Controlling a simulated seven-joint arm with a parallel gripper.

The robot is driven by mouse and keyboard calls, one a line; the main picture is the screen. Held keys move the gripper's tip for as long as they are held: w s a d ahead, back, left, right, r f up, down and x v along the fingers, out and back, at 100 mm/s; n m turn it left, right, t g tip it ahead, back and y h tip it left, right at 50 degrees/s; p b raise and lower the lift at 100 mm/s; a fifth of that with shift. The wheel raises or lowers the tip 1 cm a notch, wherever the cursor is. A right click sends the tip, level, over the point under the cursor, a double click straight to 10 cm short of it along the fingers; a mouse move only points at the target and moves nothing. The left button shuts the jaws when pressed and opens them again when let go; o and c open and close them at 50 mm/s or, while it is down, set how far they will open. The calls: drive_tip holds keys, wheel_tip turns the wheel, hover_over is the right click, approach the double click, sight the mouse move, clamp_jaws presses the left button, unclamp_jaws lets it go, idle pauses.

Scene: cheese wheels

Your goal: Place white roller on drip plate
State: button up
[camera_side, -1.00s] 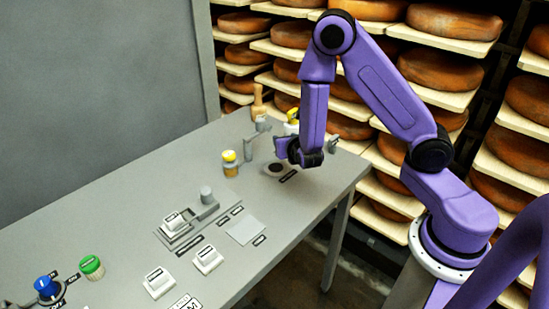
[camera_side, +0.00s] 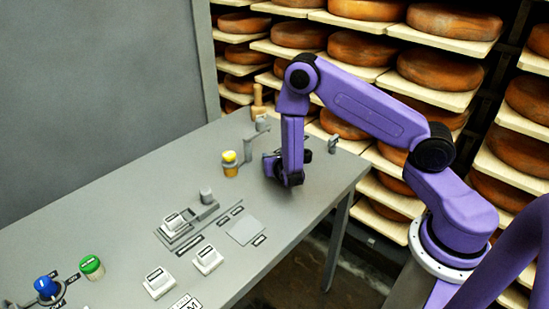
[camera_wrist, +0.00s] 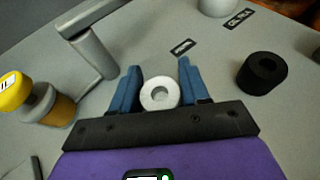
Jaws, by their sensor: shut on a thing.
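The white roller (camera_wrist: 147,99), a short pale cylinder with a round hole in its end, sits between the blue fingers of my gripper (camera_wrist: 159,67) in the wrist view. My gripper is shut on it. In the side view my gripper (camera_side: 270,163) is low over the far right part of the table, and its wrist hides the roller. A flat pale square plate (camera_side: 245,231) lies nearer on the table, apart from my gripper. Its label is too small to read, so I cannot tell whether it is the drip plate.
A black roller (camera_wrist: 262,73) stands to the right of my fingers. A yellow-lidded jar (camera_side: 230,163) and a grey post with an arm (camera_wrist: 92,55) stand to the left. White switch blocks (camera_side: 207,260) and a grey fixture (camera_side: 190,222) are nearer. Cheese shelves stand behind.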

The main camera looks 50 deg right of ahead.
drive_tip(key=shift+f, duration=0.1)
drive_tip(key=o, duration=1)
drive_tip(key=shift+o, duration=0.2)
